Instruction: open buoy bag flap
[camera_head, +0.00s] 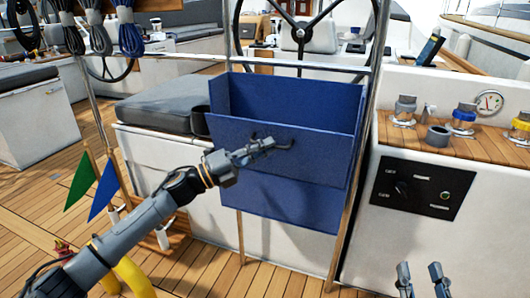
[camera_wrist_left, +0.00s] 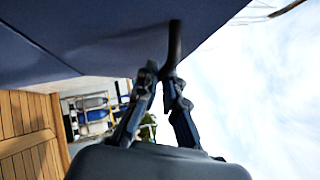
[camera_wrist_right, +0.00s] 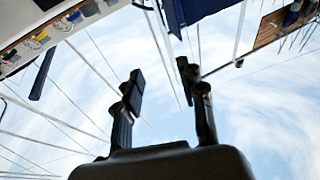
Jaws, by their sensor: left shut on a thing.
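The blue buoy bag (camera_head: 290,205) hangs between two posts in the middle of the head view. Its top shows an opening in front of the upright back panel (camera_head: 285,105). The flap (camera_head: 325,160) is a blue panel at the front, leaning outward from the lower bag front. My left gripper (camera_head: 268,146) is at the flap's outer face, shut on its dark handle (camera_head: 285,146). The left wrist view shows the fingertips (camera_wrist_left: 160,72) on this handle (camera_wrist_left: 175,40), below the blue panel (camera_wrist_left: 100,35). My right gripper (camera_head: 422,280) is open and empty at the lower right, apart from the bag.
A grey-cushioned bench (camera_head: 165,103) is at left, with green and blue flags (camera_head: 105,190) in front. Wooden deck lies below.

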